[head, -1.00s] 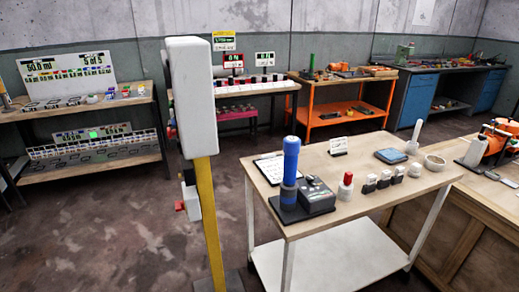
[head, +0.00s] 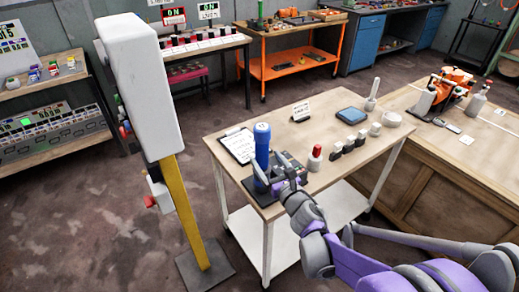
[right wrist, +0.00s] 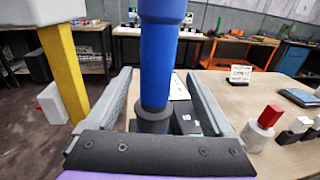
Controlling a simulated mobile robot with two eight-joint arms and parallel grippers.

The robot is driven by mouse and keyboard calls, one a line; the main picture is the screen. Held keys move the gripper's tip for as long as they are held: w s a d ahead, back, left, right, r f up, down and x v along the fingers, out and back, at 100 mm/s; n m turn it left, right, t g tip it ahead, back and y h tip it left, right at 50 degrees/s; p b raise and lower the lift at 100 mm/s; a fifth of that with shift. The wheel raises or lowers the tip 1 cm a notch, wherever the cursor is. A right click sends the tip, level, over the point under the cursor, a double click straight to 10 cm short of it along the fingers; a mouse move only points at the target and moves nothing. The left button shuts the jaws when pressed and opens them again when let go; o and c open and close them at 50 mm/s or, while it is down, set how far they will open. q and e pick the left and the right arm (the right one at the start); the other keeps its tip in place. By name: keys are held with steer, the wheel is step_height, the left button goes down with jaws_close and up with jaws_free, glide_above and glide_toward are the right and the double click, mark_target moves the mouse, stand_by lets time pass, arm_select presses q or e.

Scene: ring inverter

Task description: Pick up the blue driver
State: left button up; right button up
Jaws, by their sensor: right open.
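The blue driver (head: 262,143) stands upright in a dark base (head: 258,186) at the near left corner of the table. In the right wrist view the driver (right wrist: 158,60) rises between my two open fingers, with a dark collar (right wrist: 153,119) at its lower end. My right gripper (head: 273,172) is open around the lower part of the driver, with space seen between each finger and it. In the right wrist view the fingers of the gripper (right wrist: 155,100) point forward on both sides. My left gripper is not in view.
A red-topped piece (head: 315,158) and several small black-and-white pieces (head: 349,145) stand right of the driver. A clipboard (head: 238,146) lies behind it. A yellow post (head: 184,212) with a white box stands left of the table (head: 222,153). The table's back middle is mostly clear.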

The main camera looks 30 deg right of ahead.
steer(key=shift+w+r, duration=0.2)
steer(key=shift+w, duration=1.35)
steer(key=shift+w+r, duration=0.2)
steer(key=shift+w, duration=1.3)
jaws_close()
